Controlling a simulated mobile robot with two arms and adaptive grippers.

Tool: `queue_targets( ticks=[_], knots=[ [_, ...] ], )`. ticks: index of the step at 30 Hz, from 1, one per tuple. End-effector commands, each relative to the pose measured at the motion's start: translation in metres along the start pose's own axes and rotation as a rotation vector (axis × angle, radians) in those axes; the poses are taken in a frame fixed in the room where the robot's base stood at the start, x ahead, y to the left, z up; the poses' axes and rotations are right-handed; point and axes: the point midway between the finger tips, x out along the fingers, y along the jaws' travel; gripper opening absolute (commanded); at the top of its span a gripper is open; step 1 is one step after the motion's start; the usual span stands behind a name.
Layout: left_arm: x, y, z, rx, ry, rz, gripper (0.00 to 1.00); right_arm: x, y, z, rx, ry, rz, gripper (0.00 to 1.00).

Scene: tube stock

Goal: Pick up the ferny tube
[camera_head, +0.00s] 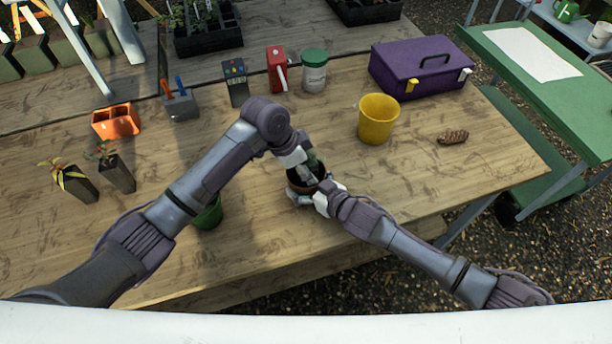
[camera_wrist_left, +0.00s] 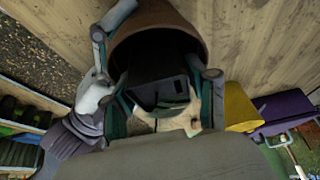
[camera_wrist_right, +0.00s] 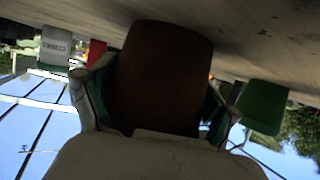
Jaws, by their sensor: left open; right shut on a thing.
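A brown pot (camera_head: 297,186) stands near the table's front edge. My right gripper (camera_head: 312,196) is shut on it; the pot fills the space between the fingers in the right wrist view (camera_wrist_right: 160,80). My left gripper (camera_head: 308,168) is open over the pot's mouth. In the left wrist view a dark square tube (camera_wrist_left: 158,82) sits between its open fingers, at the pot's mouth; its plant cannot be made out. Two dark plant tubes stand at the left: one with yellowish-red leaves (camera_head: 80,186) and one with darker narrow leaves (camera_head: 120,178). I cannot tell which tube is the ferny one.
A green pot (camera_head: 208,216) stands by my left forearm. An orange holder (camera_head: 116,122), a grey tool block (camera_head: 181,106), a dark meter (camera_head: 236,90), a red box (camera_head: 275,68), a green-lidded jar (camera_head: 314,76), a yellow pot (camera_head: 378,120), a purple toolbox (camera_head: 410,66) and a cone (camera_head: 453,137) stand around.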

Motion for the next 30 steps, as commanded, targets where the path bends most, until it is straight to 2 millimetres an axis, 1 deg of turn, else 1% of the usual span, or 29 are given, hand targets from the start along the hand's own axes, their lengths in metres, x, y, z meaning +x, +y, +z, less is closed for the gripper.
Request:
queue_targets(
  ticks=[2,3,5,9,12,17,20,23,30],
  knots=[
    [0.0,0.0,0.0,0.0,0.0,0.0,0.58,0.0,0.0,0.001,0.001,-0.002,0.0,0.54],
    [0.0,0.0,0.0,0.0,0.0,0.0,0.56,0.0,0.0,0.001,0.001,-0.002,0.0,0.54],
    [0.0,0.0,0.0,0.0,0.0,0.0,0.46,0.0,0.0,0.001,0.001,-0.002,0.0,0.54],
    [-0.001,0.0,0.0,0.0,0.0,-0.001,0.23,0.0,0.0,0.001,0.001,-0.002,0.0,0.54],
    [-0.001,0.0,0.0,0.0,0.001,-0.001,0.08,0.0,0.0,0.001,0.001,-0.002,0.0,0.54],
    [-0.001,-0.001,-0.001,0.0,0.001,-0.001,0.08,0.0,0.0,0.001,0.001,-0.002,0.0,0.54],
    [-0.005,-0.001,-0.002,0.0,0.002,-0.003,0.08,0.0,0.0,0.001,0.001,-0.002,0.0,0.54],
    [-0.016,-0.002,-0.007,0.001,0.003,-0.005,0.08,0.0,0.0,0.001,0.001,-0.002,0.0,0.54],
    [-0.061,-0.002,-0.026,0.002,0.004,-0.006,0.08,0.0,0.0,0.001,0.001,-0.002,0.0,0.54]
  ],
)
